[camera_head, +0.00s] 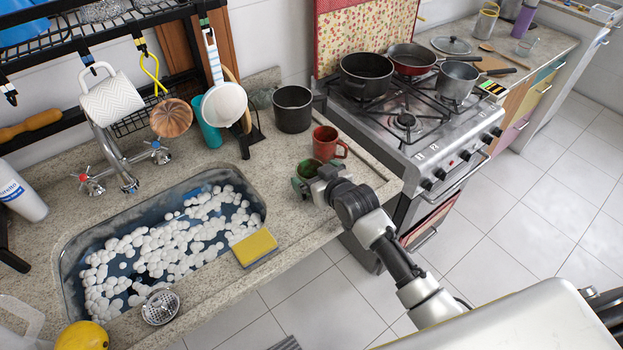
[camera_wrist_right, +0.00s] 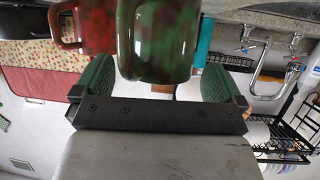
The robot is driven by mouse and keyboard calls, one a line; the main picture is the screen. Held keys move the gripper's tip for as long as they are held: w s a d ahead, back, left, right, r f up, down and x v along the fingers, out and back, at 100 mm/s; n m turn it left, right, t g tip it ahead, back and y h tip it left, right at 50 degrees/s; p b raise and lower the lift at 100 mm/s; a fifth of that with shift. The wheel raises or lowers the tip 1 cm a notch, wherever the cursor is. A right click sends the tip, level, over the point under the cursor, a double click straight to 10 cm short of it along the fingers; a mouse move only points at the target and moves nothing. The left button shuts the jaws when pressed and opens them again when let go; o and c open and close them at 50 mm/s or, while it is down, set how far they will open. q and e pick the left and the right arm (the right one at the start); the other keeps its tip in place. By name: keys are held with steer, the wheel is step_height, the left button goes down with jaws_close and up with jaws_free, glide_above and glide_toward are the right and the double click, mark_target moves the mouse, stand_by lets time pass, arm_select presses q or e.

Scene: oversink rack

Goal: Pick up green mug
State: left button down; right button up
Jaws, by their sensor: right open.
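The green mug (camera_head: 309,169) stands on the stone counter near its front edge, right of the sink. My right gripper (camera_head: 312,184) is at the mug and hides part of it. In the right wrist view the mottled green mug (camera_wrist_right: 158,40) is large, at the gap between the two green finger pads of my open right gripper (camera_wrist_right: 157,77). I cannot tell whether a pad touches it. The red mug (camera_head: 325,143) stands close behind the green one and also shows in the wrist view (camera_wrist_right: 97,25). My left gripper is not in view.
A dark pot (camera_head: 292,110) stands behind the mugs. The stove (camera_head: 425,125) with several pans is to the right. The sink (camera_head: 75,245) holds foam, with a yellow sponge (camera_head: 255,247) on its front edge. The counter between sink and mugs is mostly clear.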

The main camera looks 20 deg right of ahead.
steer(key=shift+w+a+f, duration=0.15)
steer(key=shift+w+f, duration=0.1)
steer(key=shift+w, duration=0.25)
steer(key=c, duration=1)
steer(key=shift+r, duration=0.15)
